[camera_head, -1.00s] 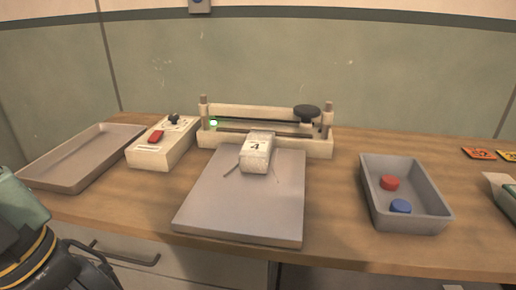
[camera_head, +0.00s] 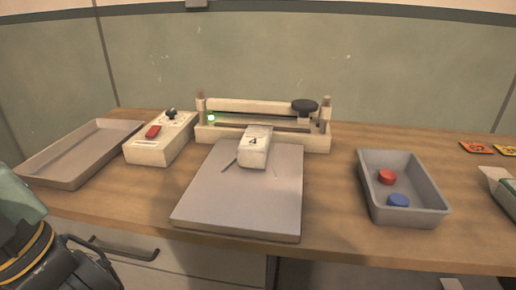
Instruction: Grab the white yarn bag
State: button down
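The sealer (camera_head: 262,122) is cream, with a long bar, a black knob and a lit green lamp. My gripper is not in view. Part of my arm shows at the lower left edge, well away from the bag.
A cream control box (camera_head: 160,142) with a red switch and an empty shallow tray (camera_head: 80,153) stand to the left. A grey bin (camera_head: 404,190) with a red cap and a blue cap stands right. Orange and yellow packets (camera_head: 477,147) lie at the far right.

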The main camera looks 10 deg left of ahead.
aim_at(253, 150)
jog(key=i+l, duration=0.15)
jog(key=l, duration=0.2)
jog(key=i+l, duration=0.2)
jog(key=l, duration=0.15)
jog(key=i+l+u, duration=0.1)
jog(key=l, duration=0.3)
jog(key=i+l, duration=0.4)
jog(key=l, duration=0.35)
jog(key=i+l, duration=0.15)
jog(key=l, duration=0.2)
jog(key=u, duration=0.05)
